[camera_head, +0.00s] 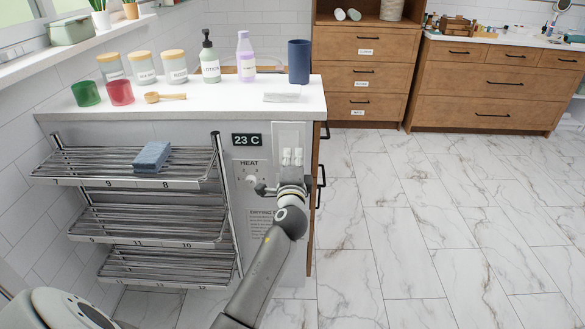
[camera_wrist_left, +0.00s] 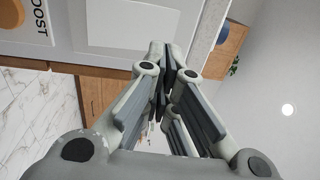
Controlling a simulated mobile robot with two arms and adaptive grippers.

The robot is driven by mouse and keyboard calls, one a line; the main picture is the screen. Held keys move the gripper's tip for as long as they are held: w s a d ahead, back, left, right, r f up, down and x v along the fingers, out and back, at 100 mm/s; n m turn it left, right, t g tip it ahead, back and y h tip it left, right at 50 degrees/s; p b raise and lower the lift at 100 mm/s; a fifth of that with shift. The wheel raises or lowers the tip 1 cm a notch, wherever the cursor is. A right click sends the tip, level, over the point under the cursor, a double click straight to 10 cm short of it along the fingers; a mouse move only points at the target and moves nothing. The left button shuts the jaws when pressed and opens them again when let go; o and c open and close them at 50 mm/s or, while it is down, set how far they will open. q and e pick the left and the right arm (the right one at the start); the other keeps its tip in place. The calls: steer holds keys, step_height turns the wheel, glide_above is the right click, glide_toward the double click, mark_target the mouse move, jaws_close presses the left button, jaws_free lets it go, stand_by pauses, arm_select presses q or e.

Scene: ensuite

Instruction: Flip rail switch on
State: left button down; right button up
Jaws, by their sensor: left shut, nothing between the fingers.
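A pale switch plate (camera_head: 290,132) is on the end panel of the counter unit. Small whitish parts show on it, but I cannot tell which is the rail switch or its position. My left gripper (camera_head: 290,184) is in front of the plate's lower part, hiding some of the panel. In the left wrist view its fingers (camera_wrist_left: 166,62) are shut and empty, near a pale plate (camera_wrist_left: 130,22) and a "BOOST" label (camera_wrist_left: 38,18). I cannot tell whether they touch anything. My right gripper is not in view.
A "23 C" display (camera_head: 247,140) and HEAT knob (camera_head: 251,178) are left of the plate. Metal racks (camera_head: 150,215) jut out further left, with a blue cloth (camera_head: 152,156) on top. Bottles and cups stand on the counter (camera_head: 215,98). The tiled floor (camera_head: 420,220) at right is clear.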

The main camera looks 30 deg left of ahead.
arm_select(q)
steer(key=v, duration=0.5)
steer(key=shift+s, duration=0.1)
stand_by(0.3)
